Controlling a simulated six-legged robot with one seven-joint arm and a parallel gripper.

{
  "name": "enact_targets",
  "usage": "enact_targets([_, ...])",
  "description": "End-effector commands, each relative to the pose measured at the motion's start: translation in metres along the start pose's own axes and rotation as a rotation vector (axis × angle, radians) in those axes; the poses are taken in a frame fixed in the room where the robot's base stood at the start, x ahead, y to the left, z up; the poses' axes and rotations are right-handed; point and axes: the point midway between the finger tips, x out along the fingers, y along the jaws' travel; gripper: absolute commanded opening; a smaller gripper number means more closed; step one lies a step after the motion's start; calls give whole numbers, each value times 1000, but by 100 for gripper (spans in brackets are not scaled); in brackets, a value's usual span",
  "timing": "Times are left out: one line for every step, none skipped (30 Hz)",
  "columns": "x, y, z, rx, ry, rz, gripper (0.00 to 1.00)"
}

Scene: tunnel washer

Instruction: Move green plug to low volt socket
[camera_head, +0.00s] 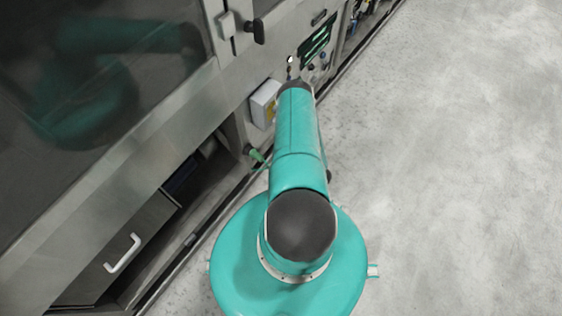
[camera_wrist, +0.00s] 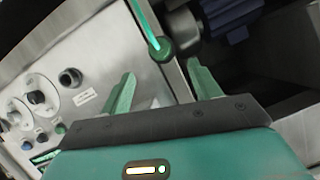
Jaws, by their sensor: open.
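The green plug (camera_wrist: 165,46) shows near the top middle of the wrist view, with a bright green cable or strip above it and a dark round fitting beside it. It also shows in the head view (camera_head: 257,156), low on the machine's front, left of my arm. My gripper (camera_wrist: 161,68) is open in the wrist view, its two green fingers apart and empty. The plug lies beyond the gap between the fingertips. In the head view my arm hides the gripper. A dark round socket (camera_wrist: 70,77) sits on the grey panel; its label is unreadable, so I cannot tell whether it is the low volt socket.
Dials and buttons (camera_wrist: 35,97) cover the panel's left side. In the head view, a pale box (camera_head: 265,103) sticks out from the machine above the plug. A drawer with a white handle (camera_head: 123,254) is at lower left. Open grey floor (camera_head: 460,170) lies to the right.

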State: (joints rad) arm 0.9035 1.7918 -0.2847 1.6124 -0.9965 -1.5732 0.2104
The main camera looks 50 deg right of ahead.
Motion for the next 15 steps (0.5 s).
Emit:
enact_targets([9, 0, 0, -2, 0, -1, 62])
enact_targets([15, 0, 0, -2, -1, -1, 62])
enact_targets([22, 0, 0, -1, 0, -2, 62])
enact_targets([28, 0, 0, -2, 0, -2, 62])
enact_targets([34, 0, 0, -2, -1, -2, 62])
enact_targets([41, 0, 0, -3, -1, -3, 62])
enact_targets([47, -1, 0, -3, -1, -3, 62])
enact_targets([52, -1, 0, -2, -1, -3, 62])
enact_targets([60, -1, 0, -2, -1, -4, 62])
enact_targets([66, -1, 0, -2, -1, -4, 62])
enact_targets([71, -1, 0, -2, -2, -3, 62])
enact_targets([78, -1, -1, -3, -2, -3, 62])
enact_targets([83, -2, -1, -3, -1, -4, 62])
enact_targets([87, -2, -1, -3, -1, -4, 62])
enact_targets([93, -2, -1, -4, -2, -4, 62])
